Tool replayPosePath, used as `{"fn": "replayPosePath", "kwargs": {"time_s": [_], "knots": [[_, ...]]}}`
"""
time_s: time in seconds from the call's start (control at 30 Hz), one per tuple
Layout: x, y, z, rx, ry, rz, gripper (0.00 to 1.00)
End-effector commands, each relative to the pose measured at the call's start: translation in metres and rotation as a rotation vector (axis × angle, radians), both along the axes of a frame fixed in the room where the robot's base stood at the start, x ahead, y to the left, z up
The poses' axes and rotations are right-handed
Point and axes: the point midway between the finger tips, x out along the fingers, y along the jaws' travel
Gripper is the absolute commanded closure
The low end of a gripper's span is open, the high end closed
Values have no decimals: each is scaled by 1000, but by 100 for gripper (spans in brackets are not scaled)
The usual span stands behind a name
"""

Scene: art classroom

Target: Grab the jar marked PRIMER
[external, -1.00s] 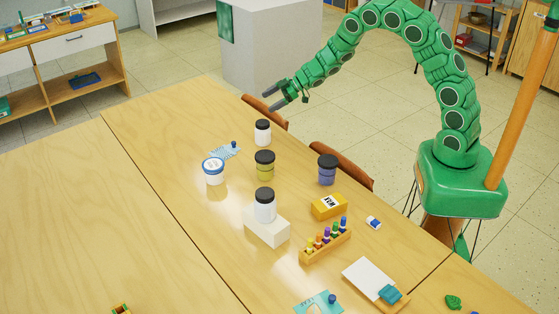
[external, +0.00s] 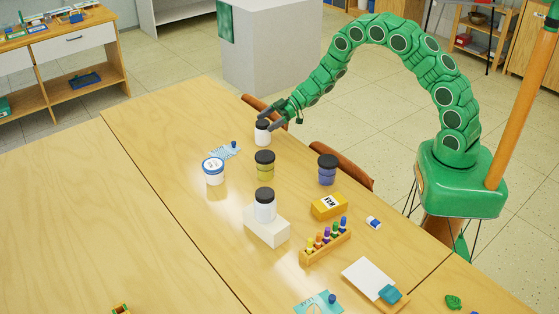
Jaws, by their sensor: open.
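Several jars stand on the wooden table, and I cannot read PRIMER on any of them. A small white jar with a black lid (external: 262,136) stands near the table's far edge. Another white jar with a black lid (external: 265,208) stands on a white block (external: 267,231). A yellow-green jar (external: 265,170) and a blue-purple jar (external: 327,173) have black lids.
A yellow box marked WAX (external: 328,206), a wooden rack of coloured pegs (external: 326,245) and a white pad (external: 369,278) lie nearer on the table (external: 130,200). Brown chairs (external: 345,165) stand against the far edge. The table's left part is mostly clear.

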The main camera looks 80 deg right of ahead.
Motion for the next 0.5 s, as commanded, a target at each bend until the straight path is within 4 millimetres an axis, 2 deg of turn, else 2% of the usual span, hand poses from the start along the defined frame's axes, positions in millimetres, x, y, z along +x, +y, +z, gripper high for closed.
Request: {"fn": "replayPosePath", "kwargs": {"time_s": [0.5], "knots": [[35,29,-20,-1,3,1,8]]}}
